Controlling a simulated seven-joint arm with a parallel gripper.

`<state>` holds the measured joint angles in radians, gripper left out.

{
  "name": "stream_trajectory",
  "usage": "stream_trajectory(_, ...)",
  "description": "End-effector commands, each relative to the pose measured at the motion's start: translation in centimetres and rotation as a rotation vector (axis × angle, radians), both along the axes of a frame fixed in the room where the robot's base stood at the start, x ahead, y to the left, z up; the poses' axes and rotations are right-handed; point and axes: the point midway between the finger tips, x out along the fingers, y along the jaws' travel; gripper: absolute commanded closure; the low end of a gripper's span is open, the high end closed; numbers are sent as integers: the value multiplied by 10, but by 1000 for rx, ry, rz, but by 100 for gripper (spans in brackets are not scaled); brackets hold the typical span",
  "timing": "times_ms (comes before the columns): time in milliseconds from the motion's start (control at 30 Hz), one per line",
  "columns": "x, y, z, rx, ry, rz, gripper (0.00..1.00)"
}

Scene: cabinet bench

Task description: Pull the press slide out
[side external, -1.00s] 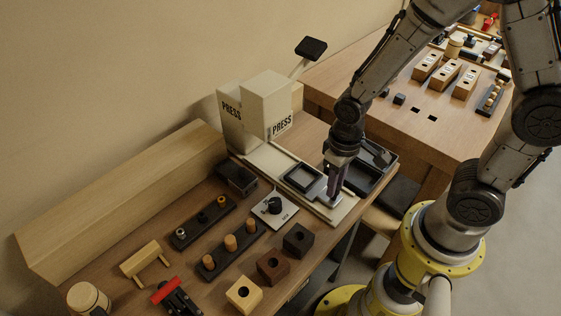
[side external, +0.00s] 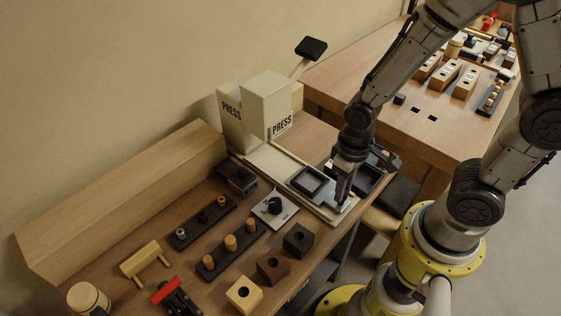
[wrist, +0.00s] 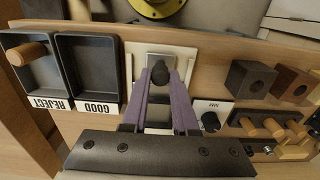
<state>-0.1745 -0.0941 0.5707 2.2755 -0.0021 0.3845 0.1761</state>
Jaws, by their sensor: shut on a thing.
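The press slide (side external: 309,181) is a dark square frame with a pale front plate, on a light rail base (side external: 270,165) in front of the white press (side external: 266,103) marked PRESS. The slide stands clear of the press, toward the outer end of the base. My gripper (side external: 343,200) is at the slide's front end. In the wrist view, the purple fingers of my gripper (wrist: 160,82) are shut on the slide's black knob (wrist: 159,73), above the pale plate. The fingers hide part of the slide in the wrist view.
Trays labelled REJECT (wrist: 29,72) and GOOD (wrist: 88,70) stand beside the rail; the REJECT tray holds a wooden peg. On the other side are a small dial plate (side external: 275,206), a row of wooden pegs (side external: 231,242) and several square blocks (side external: 298,239).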

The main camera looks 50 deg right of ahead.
Motion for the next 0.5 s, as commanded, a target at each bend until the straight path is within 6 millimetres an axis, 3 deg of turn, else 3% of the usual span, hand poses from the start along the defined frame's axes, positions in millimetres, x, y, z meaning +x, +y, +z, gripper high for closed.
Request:
stream_trajectory(67,-1,0,1,-1,3,0,100)
stream_trajectory(100,-1,0,1,-1,3,0,67)
stream_trajectory(233,-1,0,1,-1,3,0,45)
stream_trajectory(500,-1,0,0,0,3,0,45)
